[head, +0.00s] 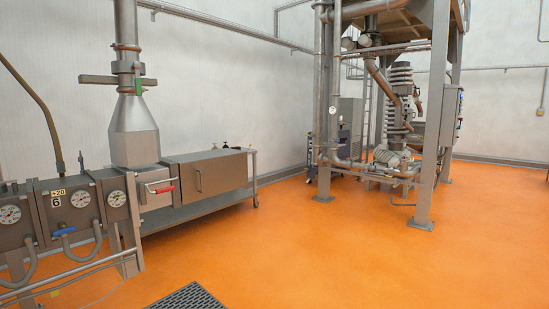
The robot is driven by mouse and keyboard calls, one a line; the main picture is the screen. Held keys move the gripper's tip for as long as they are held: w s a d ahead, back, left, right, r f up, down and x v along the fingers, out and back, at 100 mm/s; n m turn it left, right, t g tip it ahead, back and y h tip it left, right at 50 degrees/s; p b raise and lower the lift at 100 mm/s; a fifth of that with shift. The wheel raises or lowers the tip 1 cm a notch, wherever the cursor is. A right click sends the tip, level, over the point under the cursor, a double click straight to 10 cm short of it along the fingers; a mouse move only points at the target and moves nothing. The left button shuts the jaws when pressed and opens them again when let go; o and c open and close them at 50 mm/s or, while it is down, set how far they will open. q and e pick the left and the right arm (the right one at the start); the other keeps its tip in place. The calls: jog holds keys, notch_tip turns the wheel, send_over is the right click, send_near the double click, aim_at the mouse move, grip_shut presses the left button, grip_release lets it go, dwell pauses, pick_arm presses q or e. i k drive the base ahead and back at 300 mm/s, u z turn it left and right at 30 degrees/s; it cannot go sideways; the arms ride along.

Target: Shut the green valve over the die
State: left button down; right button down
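A small green part (138,86), which looks like the green valve's handle, shows on the vertical metal pipe (126,48) at the upper left. A grey bar (98,79) crosses the pipe at about the same height. Below it the pipe widens into a metal cone (133,118) that stands on a square metal housing (152,178). Which part is the die I cannot tell. Whether the valve is open or shut I cannot tell. Neither of my grippers is in view.
The housing has a red handle (162,188). Right of it stands a metal box (207,173) on a wheeled frame. Gauge panels (68,205) and hoses fill the lower left. A floor grate (187,297) lies in front. The orange floor (300,255) is clear up to a steel frame (428,150).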

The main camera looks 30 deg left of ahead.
aim_at(136, 65)
jog(key=u, duration=0.05)
jog(key=i, duration=1.7)
jog(key=u, duration=1.2)
jog(key=i, duration=1.1)
jog(key=u, duration=1.25)
jog(key=i, duration=0.3)
jog(key=u, duration=0.1)
